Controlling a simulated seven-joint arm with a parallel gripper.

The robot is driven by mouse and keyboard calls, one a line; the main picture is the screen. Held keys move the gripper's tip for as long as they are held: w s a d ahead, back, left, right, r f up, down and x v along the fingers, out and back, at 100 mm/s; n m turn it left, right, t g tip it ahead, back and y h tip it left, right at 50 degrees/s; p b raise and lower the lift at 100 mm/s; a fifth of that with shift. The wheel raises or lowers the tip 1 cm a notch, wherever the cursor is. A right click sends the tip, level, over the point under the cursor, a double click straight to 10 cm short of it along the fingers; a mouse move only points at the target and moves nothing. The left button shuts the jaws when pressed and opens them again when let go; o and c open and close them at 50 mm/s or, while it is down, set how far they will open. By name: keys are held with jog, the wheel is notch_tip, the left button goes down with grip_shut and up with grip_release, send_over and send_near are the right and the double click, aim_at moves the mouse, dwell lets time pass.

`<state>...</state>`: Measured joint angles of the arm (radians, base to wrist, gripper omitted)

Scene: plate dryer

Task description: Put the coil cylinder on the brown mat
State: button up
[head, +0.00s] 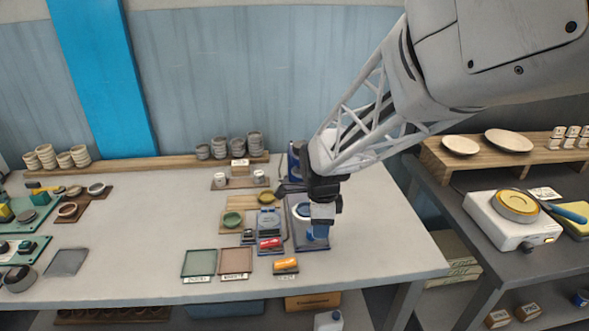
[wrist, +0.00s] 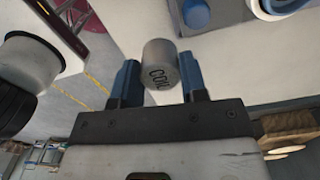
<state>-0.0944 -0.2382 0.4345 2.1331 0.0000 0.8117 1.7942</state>
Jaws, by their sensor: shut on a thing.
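My gripper (head: 320,231) is over the right part of the table, in front of the blue-and-white device. In the wrist view its two blue fingers are shut on a grey cylinder, the coil cylinder (wrist: 160,64), with dark lettering that reads like "COIL". In the head view I cannot clearly make out the cylinder at the gripper. The brown mat (head: 236,261) lies near the table's front edge, left of my gripper, with a white label at its front. It looks bare.
A green mat (head: 199,263) lies left of the brown mat, and an orange item (head: 286,264) sits on a mat to its right. A red item (head: 270,244) and a green dish (head: 232,219) stand behind. Free tabletop lies farther left.

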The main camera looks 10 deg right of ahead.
jog(key=w+a, duration=0.7)
jog(key=w, duration=0.5)
jog(key=w+a+n, duration=0.1)
jog(key=w+a, duration=0.6)
jog(key=w, duration=0.4)
jog(key=w+a, duration=0.8)
jog(key=w, duration=0.4)
jog(key=shift+w+r, duration=0.25)
jog(key=shift+w, duration=0.1)
jog(key=shift+a, duration=0.1)
jog(key=shift+f, duration=0.1)
jog(key=shift+f, duration=3.45)
jog(key=shift+f, duration=0.5)
jog(key=o, duration=1.4)
jog(key=shift+r, duration=0.1)
